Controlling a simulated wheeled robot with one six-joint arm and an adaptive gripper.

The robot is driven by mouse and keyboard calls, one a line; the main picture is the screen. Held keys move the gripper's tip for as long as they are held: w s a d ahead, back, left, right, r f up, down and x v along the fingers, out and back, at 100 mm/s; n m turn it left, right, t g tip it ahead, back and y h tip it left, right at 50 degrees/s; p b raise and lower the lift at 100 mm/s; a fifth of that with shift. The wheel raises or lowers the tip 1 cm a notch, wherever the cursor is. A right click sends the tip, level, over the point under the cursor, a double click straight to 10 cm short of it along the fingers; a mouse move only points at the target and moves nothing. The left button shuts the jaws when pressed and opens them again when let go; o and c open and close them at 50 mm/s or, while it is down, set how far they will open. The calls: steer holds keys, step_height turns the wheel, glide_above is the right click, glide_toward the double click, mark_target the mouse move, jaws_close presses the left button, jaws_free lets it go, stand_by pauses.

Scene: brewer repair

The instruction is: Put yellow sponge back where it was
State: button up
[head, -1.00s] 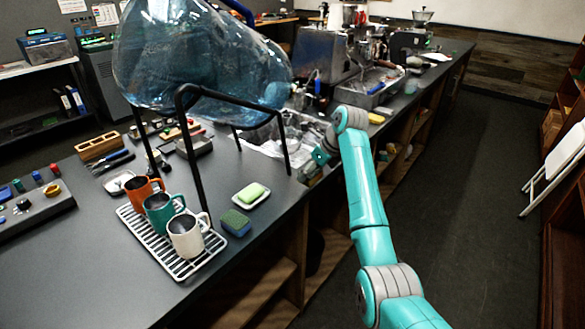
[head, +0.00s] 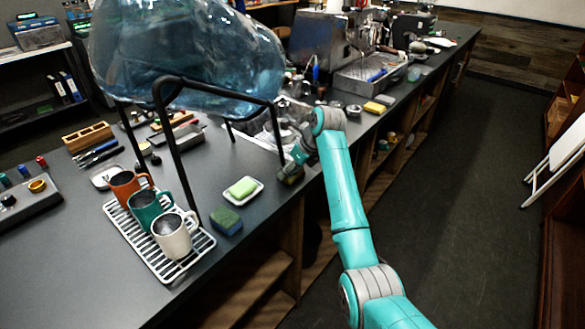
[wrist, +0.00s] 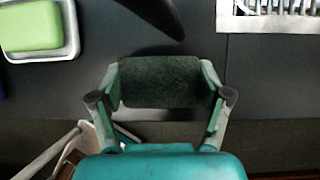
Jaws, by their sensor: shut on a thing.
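My gripper (wrist: 160,92) is shut on a sponge (wrist: 160,82), whose dark green scouring face fills the space between the fingers in the wrist view. The colour of its sides is hard to make out. In the head view my gripper (head: 291,172) is low at the counter's front edge, right of the soap dish. Whether the sponge touches the counter is unclear. Another sponge, yellow (head: 374,107), lies farther back by the coffee machine. A blue sponge with a green top (head: 227,221) lies left of my gripper, near the mugs.
A white dish (head: 255,195) with green soap (wrist: 30,25) lies left of my gripper. A black stand (head: 165,130) holds a large blue bottle (head: 185,55). Mugs stand on a white rack (head: 203,248). Bare counter lies between the dish and my gripper.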

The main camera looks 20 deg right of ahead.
steer(key=o, duration=0.8)
steer(key=shift+o, duration=0.2)
steer(key=v, duration=1.2)
